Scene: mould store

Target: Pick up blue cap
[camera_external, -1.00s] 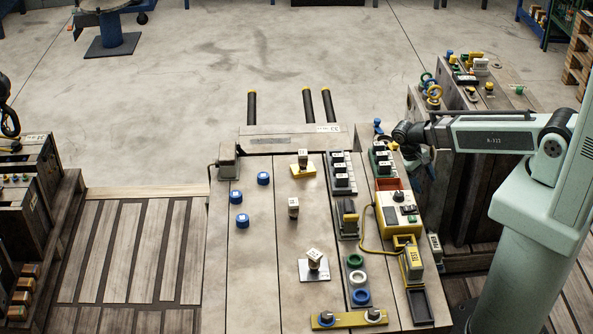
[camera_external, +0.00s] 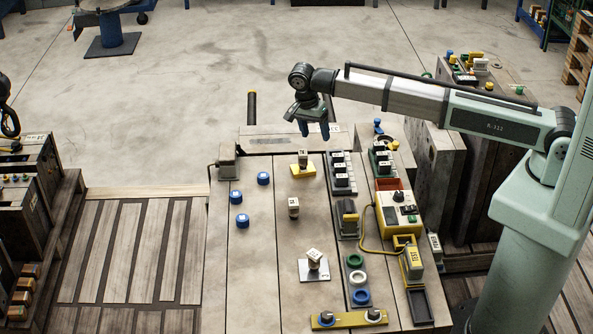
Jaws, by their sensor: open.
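Three blue caps stand on the left part of the worktable (camera_external: 255,270). One blue cap (camera_external: 263,178) is farthest back, a second blue cap (camera_external: 235,197) is at the left, and a third blue cap (camera_external: 242,221) is nearest the front. My gripper (camera_external: 314,132) is open and empty, its blue fingers pointing down. It hangs above the back part of the table, behind and to the right of the caps, apart from them.
A stamp on a yellow block (camera_external: 303,168), a small upright stamp (camera_external: 293,208) and a stamp on a white plate (camera_external: 314,262) stand mid-table. A yellow control box (camera_external: 399,212), rings (camera_external: 356,261) and dark blocks fill the right side. The front left tabletop is clear.

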